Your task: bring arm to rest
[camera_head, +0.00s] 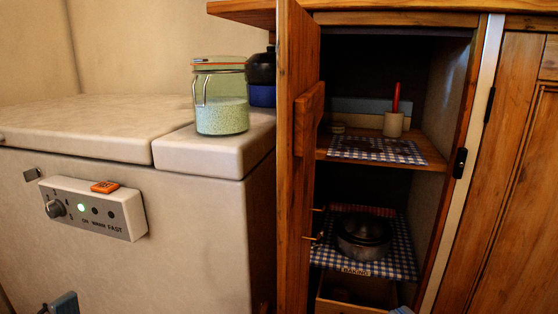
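A blue-grey piece that looks like the tip of my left gripper (62,303) shows at the bottom left edge, in front of the freezer chest. Only a small part is in view, so its opening and anything in it are hidden. A small pale blue piece at the bottom edge, below the open cupboard, may be the tip of my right gripper (402,311). It is too cut off to tell its state. No arm links show.
A glass jar (222,108) stands on the freezer chest (75,120). The cupboard door (295,200) stands open. Inside, a red item in a beige cup (393,124) stands on the upper shelf; dark pans (362,235) sit on checked cloth below. A drawer (345,303) is at the bottom.

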